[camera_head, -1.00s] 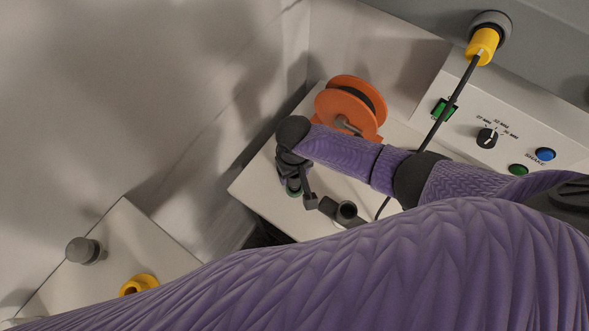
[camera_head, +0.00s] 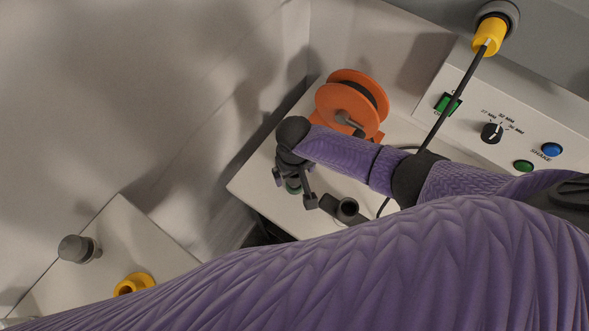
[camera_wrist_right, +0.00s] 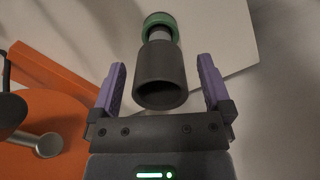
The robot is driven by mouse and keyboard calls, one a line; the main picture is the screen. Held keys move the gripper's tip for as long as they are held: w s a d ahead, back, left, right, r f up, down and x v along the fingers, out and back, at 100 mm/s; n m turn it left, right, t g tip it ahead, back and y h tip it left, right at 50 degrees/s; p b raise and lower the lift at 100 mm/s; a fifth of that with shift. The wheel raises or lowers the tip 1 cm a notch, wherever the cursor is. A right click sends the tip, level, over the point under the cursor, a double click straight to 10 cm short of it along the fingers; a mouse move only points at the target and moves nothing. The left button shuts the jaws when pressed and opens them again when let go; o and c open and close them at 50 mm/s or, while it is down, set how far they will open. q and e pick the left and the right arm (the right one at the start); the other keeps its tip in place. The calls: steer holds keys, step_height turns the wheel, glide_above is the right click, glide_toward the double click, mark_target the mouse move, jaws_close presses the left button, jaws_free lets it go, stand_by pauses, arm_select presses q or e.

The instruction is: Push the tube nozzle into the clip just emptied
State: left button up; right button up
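My right gripper (camera_head: 294,190) is over the left part of the white bench (camera_head: 250,187), pointing down. In the right wrist view its two purple fingers (camera_wrist_right: 161,88) are open, one on each side of a dark hollow cylinder (camera_wrist_right: 160,78) with a green collar (camera_wrist_right: 160,22) at its far end. A gap shows on both sides of the cylinder. The green collar also shows below the gripper in the head view (camera_head: 294,189). A dark ring-shaped holder (camera_head: 347,207) is right of the gripper. I cannot tell which part is the tube nozzle or the emptied clip. My left gripper is out of view.
An orange reel (camera_head: 352,100) stands behind the gripper. A yellow plug (camera_head: 489,37) with a black cable is at the top right, above a control panel (camera_head: 520,125). A grey knob (camera_head: 78,248) and a yellow ring (camera_head: 133,285) are on a lower left surface. My purple arm hides the foreground.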

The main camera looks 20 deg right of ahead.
steer(key=shift+r, duration=0.1)
step_height(320, 180, up, 10)
steer(key=p, duration=0.5)
